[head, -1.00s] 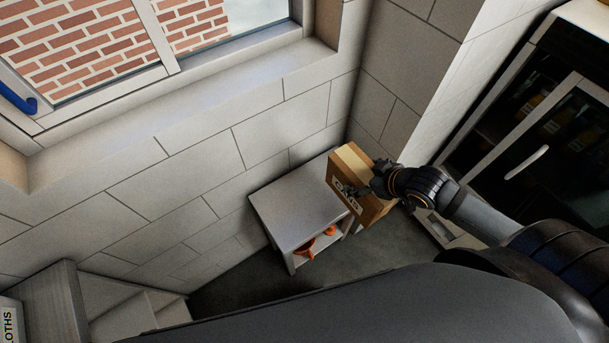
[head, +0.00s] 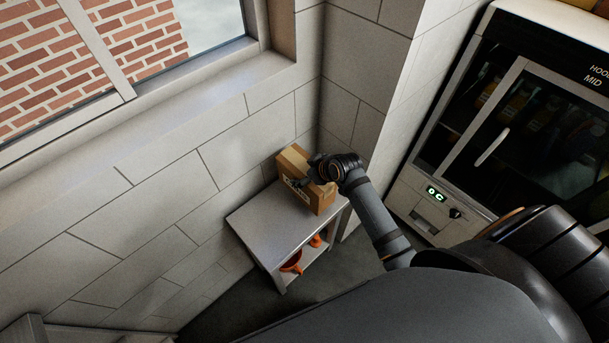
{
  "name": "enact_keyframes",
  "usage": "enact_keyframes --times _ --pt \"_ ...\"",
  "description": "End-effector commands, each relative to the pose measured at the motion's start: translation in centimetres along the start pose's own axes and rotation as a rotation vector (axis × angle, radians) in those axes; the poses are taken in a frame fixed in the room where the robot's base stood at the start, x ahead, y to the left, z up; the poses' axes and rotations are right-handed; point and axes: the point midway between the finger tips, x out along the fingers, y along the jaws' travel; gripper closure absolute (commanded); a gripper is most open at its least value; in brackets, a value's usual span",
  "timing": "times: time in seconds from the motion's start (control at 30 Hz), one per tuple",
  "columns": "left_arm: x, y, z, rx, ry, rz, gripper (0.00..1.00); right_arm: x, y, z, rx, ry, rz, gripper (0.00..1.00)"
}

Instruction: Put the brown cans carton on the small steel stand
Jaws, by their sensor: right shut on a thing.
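The brown cans carton (head: 293,163) has a lighter tape strip on top and a dark printed label on its front side. My right gripper (head: 312,175) is shut on the carton, its wrist on the carton's right side. The small steel stand (head: 265,222) stands in the corner by the wall. The carton is over the back right part of the stand's top; I cannot tell whether it touches the top. The left gripper is not in view.
Orange items (head: 292,262) lie on the stand's lower shelf. A glass-door drinks cooler (head: 520,125) stands to the right, beyond a wall pillar. A window (head: 130,50) is at the upper left. The front left of the stand's top is bare.

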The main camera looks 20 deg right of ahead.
Motion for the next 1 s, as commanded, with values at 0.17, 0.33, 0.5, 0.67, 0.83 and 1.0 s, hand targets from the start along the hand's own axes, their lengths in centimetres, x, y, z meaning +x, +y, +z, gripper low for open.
enact_keyframes --times 0.17,0.33,0.5,0.67,0.83,1.0 --pt "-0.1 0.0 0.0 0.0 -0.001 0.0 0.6 0.5 0.1 -0.2 -0.001 0.005 0.002 0.74" --pt "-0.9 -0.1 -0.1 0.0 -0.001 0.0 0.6 2.1 -0.2 0.6 0.001 0.001 0.0 0.74" --pt "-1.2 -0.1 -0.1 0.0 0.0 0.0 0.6 3.4 -0.4 1.7 0.0 0.004 0.001 0.74" --pt "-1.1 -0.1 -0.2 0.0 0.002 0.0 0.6 3.5 -0.4 1.7 -0.001 0.005 0.002 0.74" --pt "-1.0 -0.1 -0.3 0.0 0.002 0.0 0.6 3.6 -0.5 2.0 0.0 0.0 0.001 0.05" --pt "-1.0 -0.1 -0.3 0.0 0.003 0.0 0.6 3.6 -0.5 2.0 0.0 0.0 0.001 0.0"
